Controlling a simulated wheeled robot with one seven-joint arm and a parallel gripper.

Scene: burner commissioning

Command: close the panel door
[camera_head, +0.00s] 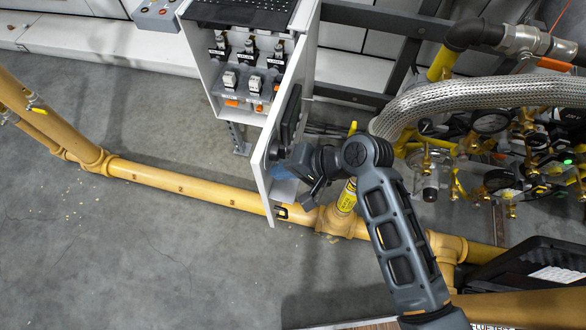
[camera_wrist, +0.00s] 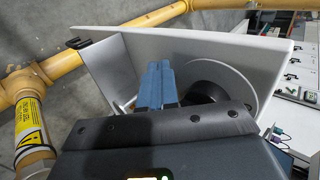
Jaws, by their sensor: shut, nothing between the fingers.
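The panel door (camera_head: 263,178) is white and stands open, swung out from the right side of the grey cabinet (camera_head: 203,62). A black latch piece (camera_head: 283,212) sticks out near its lower free end. In the wrist view, the door (camera_wrist: 135,57) fills the middle, with a round grey disc (camera_wrist: 232,84) on it. My gripper (camera_head: 283,168) is at the right of the door, close against its lower part. Its blue fingers (camera_wrist: 161,83) are together, empty, and point at the door. I cannot tell whether they touch it.
Inside the cabinet are black switches (camera_head: 249,51) and white relays (camera_head: 254,83). A yellow pipe (camera_head: 185,186) runs along the floor under the door. A braided hose (camera_head: 470,98) and gauges (camera_head: 492,122) crowd the right side.

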